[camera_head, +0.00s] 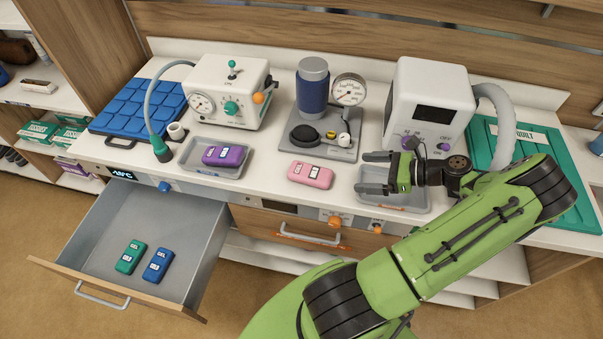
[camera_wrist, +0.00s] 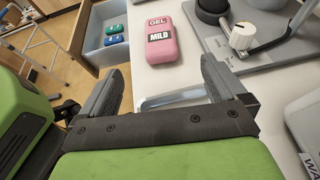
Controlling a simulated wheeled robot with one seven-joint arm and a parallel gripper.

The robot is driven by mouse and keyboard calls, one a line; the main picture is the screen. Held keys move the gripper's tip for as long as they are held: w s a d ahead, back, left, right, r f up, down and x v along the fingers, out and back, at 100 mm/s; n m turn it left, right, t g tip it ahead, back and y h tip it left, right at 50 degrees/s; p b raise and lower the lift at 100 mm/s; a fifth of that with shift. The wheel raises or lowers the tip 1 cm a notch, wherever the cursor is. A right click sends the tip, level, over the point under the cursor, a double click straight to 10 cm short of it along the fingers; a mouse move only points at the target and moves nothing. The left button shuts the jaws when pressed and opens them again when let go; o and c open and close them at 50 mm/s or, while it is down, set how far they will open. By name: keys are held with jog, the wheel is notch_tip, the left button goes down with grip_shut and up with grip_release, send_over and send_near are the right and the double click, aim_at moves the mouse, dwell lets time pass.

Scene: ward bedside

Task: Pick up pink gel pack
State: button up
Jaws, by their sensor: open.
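The pink gel pack (camera_head: 311,174) lies flat on the white counter, in front of the grey plate with the blue cylinder. In the wrist view the pink gel pack (camera_wrist: 162,39) shows a GEL and MILD label and lies beyond the fingertips, roughly between their lines. My gripper (camera_head: 367,172) is open and empty, to the right of the pack, with its fingers pointing left toward it.
A purple pack (camera_head: 225,156) lies in a grey tray (camera_head: 196,167) to the left. An open drawer (camera_head: 165,205) holds a green pack (camera_head: 131,257) and a blue pack (camera_head: 158,265). A grey plate (camera_head: 350,153) with a gauge stands behind. Another grey tray (camera_head: 412,203) sits under my gripper.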

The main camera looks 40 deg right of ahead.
aim_at(313, 172)
jog(key=b+x, duration=0.1)
jog(key=x, duration=1.4)
jog(key=shift+w+a+f, duration=0.1)
jog(key=shift+a+f, duration=0.05)
jog(key=c, duration=1.2)
